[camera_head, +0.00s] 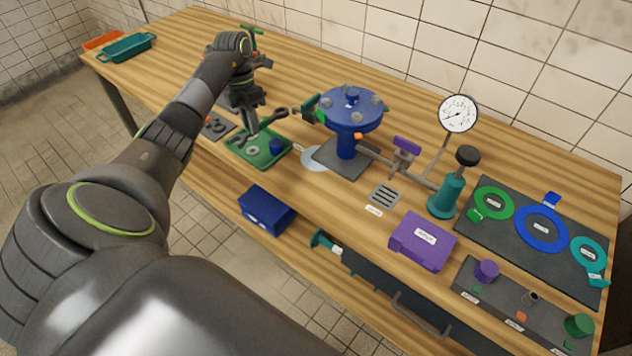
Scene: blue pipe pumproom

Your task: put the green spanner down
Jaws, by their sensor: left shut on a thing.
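My left gripper (252,124) points down over the front of the bench, at the green tray. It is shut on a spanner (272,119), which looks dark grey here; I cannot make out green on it. The spanner lies slantwise across the fingertips, one end toward the flange stand and the other over the tray's left part. I cannot tell whether it touches the tray. The green tray (283,157) holds a pale ring and a dark blue round piece. My right gripper is not in view.
A blue flange stand (350,108) rises just right of the tray. A pressure gauge (457,114), teal pump (446,196) and purple box (422,240) stand farther right. A dark mat (515,245) carries coloured rings. Orange and teal trays (128,48) sit far left.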

